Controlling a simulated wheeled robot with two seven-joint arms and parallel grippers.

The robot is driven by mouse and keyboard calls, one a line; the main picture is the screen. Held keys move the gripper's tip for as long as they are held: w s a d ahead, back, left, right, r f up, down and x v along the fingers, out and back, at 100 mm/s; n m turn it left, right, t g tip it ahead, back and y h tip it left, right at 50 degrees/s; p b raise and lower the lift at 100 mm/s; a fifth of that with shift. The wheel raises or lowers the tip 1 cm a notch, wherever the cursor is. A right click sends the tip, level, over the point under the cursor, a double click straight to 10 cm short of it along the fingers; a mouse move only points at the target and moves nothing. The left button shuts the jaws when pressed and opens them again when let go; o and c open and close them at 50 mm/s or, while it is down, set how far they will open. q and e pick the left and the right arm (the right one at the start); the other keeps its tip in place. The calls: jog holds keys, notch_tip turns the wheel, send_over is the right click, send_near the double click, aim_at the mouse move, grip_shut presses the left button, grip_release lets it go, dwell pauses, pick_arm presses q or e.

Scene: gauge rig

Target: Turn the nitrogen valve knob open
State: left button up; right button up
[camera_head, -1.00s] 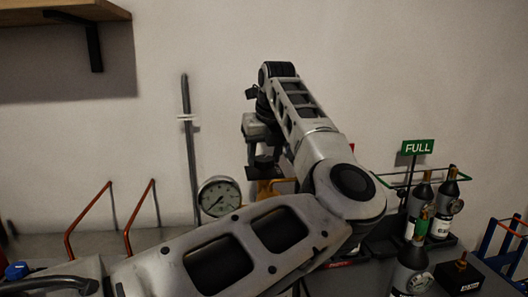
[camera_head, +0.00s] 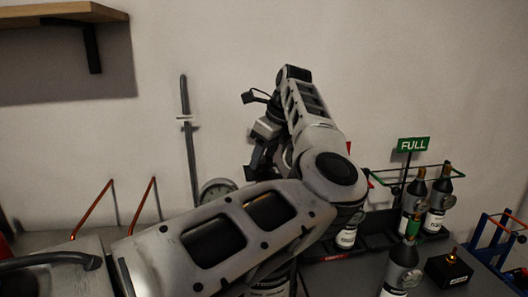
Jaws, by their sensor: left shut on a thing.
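My left gripper (camera_head: 262,160) is high in the middle of the head view, in front of the back wall. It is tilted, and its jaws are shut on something. My own arm hides the fingertips and most of what they hold, so I cannot make out the nitrogen valve knob. The round pressure gauge (camera_head: 217,186) stands left of the gripper, its lower part covered by my forearm. My right gripper is not in view.
A green FULL sign (camera_head: 413,145) stands over a rack with dark bottles (camera_head: 440,198) at the right. Another bottle (camera_head: 401,268) and a small black box (camera_head: 450,269) are nearer. Orange-red rails (camera_head: 93,208) and a grey upright rod (camera_head: 188,140) are at the left.

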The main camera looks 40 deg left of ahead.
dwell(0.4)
pick_arm(q)
jog(key=o, duration=1)
jog(key=shift+r, duration=0.1)
jog(key=v, duration=1.6)
